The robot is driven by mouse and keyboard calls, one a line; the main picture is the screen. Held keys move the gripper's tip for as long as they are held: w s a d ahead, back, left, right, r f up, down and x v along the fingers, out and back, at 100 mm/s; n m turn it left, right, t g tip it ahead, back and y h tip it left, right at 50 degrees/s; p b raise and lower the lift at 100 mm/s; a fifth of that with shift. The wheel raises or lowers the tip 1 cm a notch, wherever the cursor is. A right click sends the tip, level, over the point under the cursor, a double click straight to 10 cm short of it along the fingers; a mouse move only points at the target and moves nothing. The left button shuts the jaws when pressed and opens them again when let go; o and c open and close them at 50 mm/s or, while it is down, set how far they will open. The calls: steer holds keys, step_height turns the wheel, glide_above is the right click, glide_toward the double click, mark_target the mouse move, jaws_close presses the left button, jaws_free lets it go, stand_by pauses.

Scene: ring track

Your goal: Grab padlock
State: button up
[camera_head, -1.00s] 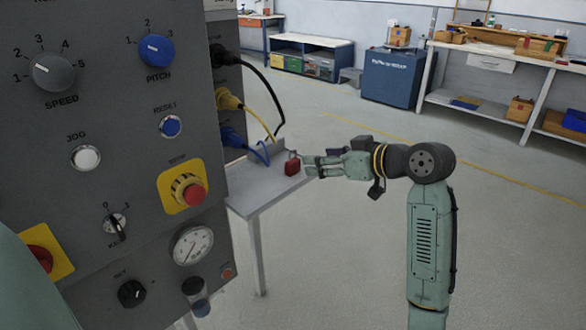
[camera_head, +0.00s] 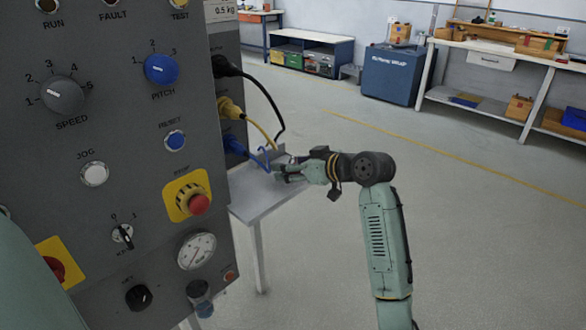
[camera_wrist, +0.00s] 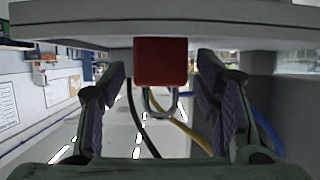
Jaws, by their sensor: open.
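The red padlock (camera_wrist: 160,60) with its grey shackle shows in the wrist view, where the picture looks upside down. It rests against the light grey shelf (camera_wrist: 60,25). My gripper (camera_head: 282,173) is open, with one finger on each side of the padlock in the wrist view. Gaps show between the padlock and both fingers. In the head view the gripper is low over the shelf (camera_head: 255,205), and it hides the padlock there.
The grey control panel (camera_head: 110,150) stands close on the left. Black, yellow and blue cables (camera_head: 263,140) hang from its side just behind my gripper. A blue cabinet (camera_head: 392,75) and a workbench stand far back. The floor on the right is clear.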

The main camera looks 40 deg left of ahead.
steer(key=shift+c, duration=0.2)
steer(key=c, duration=1.2)
steer(key=shift+r, duration=0.1)
steer(key=shift+c, duration=0.2)
